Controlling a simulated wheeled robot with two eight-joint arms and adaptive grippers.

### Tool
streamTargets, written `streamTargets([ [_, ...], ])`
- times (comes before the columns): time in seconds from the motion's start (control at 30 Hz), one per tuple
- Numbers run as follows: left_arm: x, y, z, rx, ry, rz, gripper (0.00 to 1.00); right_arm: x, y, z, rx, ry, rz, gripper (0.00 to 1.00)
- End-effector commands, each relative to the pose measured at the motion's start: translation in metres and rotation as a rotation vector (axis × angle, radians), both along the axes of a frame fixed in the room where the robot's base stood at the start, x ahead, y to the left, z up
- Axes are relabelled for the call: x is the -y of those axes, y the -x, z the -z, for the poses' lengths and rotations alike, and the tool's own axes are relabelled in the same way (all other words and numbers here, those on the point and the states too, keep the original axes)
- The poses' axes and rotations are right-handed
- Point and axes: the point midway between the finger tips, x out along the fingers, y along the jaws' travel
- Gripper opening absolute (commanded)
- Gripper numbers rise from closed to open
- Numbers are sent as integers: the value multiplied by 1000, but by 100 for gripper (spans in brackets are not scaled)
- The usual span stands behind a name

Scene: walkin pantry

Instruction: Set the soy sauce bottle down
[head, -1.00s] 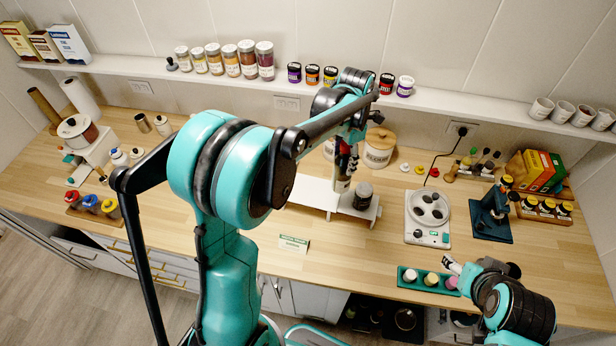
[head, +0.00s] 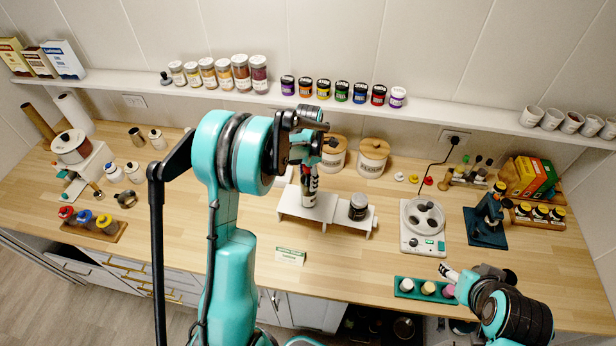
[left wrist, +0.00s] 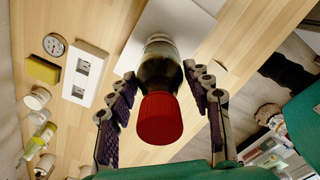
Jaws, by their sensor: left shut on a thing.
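The soy sauce bottle (head: 309,190), dark with a pale label, is upright at the white riser (head: 290,208) in the head view. In the left wrist view its red cap (left wrist: 161,118) points toward the camera and its dark body (left wrist: 160,68) lies beyond. My left gripper (left wrist: 162,105) is shut on the bottle, with one finger on each side. In the head view my arm hides the bottle's top. I cannot tell whether its base touches the riser. My right gripper (head: 447,271) is by the green tray, too small to read.
A dark-lidded jar (head: 358,206) stands on the riser's right part. Two wooden-lidded canisters (head: 372,160) stand behind. A white hotplate-like device (head: 423,226) is to the right. A small sign (head: 290,256) and the green tray (head: 426,291) are in front. Bare counter lies left of the riser.

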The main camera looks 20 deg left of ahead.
Motion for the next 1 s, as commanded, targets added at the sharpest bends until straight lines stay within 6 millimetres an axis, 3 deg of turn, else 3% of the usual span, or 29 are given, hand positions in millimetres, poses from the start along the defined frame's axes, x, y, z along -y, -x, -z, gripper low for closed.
streamTargets([
  [0.37,0,0,4,0,0,0,0,0,0,5,0,0,0,59],
  [0.4,0,0,3,0,0,0,61,0,0,3,0,0,0,59],
  [0.43,0,0,3,0,0,0,68,0,0,3,0,0,0,59],
  [0.83,0,0,-1,0,0,0,71,0,0,-1,0,0,0,59],
  [1.0,0,0,-26,0,0,0,71,0,0,0,0,0,0,59],
])
